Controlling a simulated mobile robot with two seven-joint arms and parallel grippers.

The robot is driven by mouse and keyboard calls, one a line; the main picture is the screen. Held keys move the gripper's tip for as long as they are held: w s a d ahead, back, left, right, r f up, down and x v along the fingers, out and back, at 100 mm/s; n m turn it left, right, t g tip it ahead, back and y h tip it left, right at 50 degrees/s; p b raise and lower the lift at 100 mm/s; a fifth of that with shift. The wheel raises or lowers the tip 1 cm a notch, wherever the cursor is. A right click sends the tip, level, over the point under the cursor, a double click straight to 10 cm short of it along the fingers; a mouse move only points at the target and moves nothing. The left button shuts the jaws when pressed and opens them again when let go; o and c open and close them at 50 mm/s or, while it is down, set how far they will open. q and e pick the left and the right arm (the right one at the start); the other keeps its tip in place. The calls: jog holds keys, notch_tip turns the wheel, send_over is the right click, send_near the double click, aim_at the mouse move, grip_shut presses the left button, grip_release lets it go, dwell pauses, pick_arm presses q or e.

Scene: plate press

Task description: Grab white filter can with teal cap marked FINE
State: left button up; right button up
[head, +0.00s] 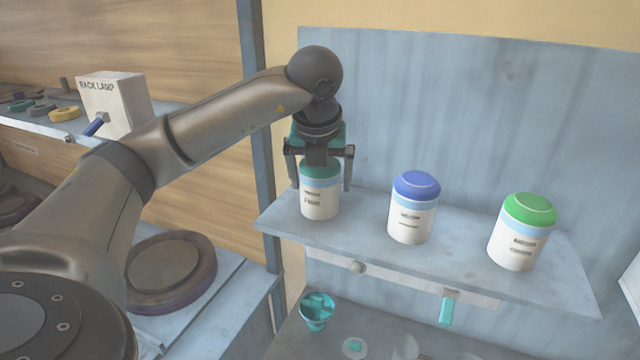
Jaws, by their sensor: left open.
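A white filter can (320,203) with a teal cap stands upright at the left end of the grey wall shelf in the head view. Its label print is too small to read. My left gripper (320,180) is above it, pointing down, with its open fingers on either side of the cap and upper can. I cannot tell whether the fingers touch it. The gripper hides part of the cap. My right gripper is not in view.
A blue-capped can (411,217) and a green-capped can (518,240) stand to the right on the same shelf (460,262). A white rack lamp box (115,103) stands at left. A teal cup (317,312) sits below the shelf.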

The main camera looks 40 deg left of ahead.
pick_arm(q)
jog(key=shift+c, duration=0.2)
jog(key=shift+r, duration=0.1)
jog(key=c, duration=1.4)
jog(key=shift+r, duration=0.8)
notch_tip(320, 180, up, 7)
jog(key=shift+f+p, duration=0.1)
jog(key=shift+p, duration=0.45)
notch_tip(320, 180, up, 12)
jog(key=p, duration=0.5)
jog(key=shift+f+p, duration=0.25)
jog(key=shift+p, duration=0.05)
